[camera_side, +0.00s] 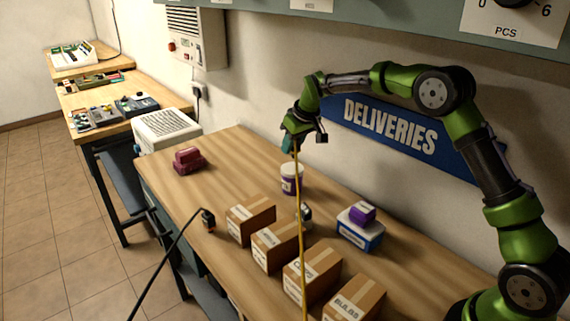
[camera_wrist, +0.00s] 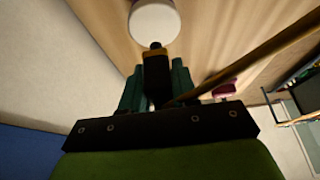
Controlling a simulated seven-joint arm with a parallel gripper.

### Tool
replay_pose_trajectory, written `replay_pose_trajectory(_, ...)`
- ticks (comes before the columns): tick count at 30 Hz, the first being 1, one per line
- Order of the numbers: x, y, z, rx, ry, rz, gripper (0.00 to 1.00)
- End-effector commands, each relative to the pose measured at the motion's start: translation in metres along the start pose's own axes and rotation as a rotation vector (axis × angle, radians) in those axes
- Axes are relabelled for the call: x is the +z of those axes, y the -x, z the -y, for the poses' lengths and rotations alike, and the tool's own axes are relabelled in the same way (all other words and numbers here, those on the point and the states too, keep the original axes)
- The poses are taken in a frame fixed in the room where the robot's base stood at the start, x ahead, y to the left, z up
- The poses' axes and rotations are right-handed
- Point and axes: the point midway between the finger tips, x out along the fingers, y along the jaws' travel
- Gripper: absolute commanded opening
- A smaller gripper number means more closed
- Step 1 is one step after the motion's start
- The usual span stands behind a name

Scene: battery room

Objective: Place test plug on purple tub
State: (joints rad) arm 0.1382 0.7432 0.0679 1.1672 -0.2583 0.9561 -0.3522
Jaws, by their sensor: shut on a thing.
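My gripper (camera_side: 291,146) is raised above the bench, shut on a dark plug with a yellow cable. In the wrist view the black plug (camera_wrist: 157,78) sits between the teal fingers of my gripper (camera_wrist: 156,68), and its cable runs off to the upper right. In the side view the plug is mostly hidden by the fingers and the cable hangs down past the bench. The tub, white with a purple band (camera_side: 289,185), stands upright on the bench below my gripper. Its pale round top (camera_wrist: 155,22) shows just beyond the plug tip, apart from it.
Several cardboard boxes (camera_side: 268,255) line the front edge, beside a second plug (camera_side: 208,221) on a black cable. A blue-and-white container (camera_side: 358,236) carries a purple block (camera_side: 362,212). A maroon object (camera_side: 188,160) lies left. The wall with the DELIVERIES sign (camera_side: 390,130) is close behind.

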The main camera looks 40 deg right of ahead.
Motion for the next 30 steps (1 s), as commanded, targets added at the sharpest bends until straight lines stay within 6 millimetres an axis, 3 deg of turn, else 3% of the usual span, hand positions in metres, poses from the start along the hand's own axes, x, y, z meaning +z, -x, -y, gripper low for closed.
replay_pose_trajectory(6, -0.009, -0.005, -0.001, 0.0, 0.0, 0.0, 0.0)
replay_pose_trajectory(13, 0.006, -0.035, -0.001, 0.0, 0.0, 0.002, 0.0)
replay_pose_trajectory(25, 0.008, -0.04, -0.001, 0.0, 0.0, 0.0, 0.0)
replay_pose_trajectory(26, 0.008, -0.04, -0.001, 0.0, -0.001, -0.001, 0.34)
replay_pose_trajectory(30, 0.008, -0.04, -0.001, 0.0, -0.001, 0.0, 0.55)
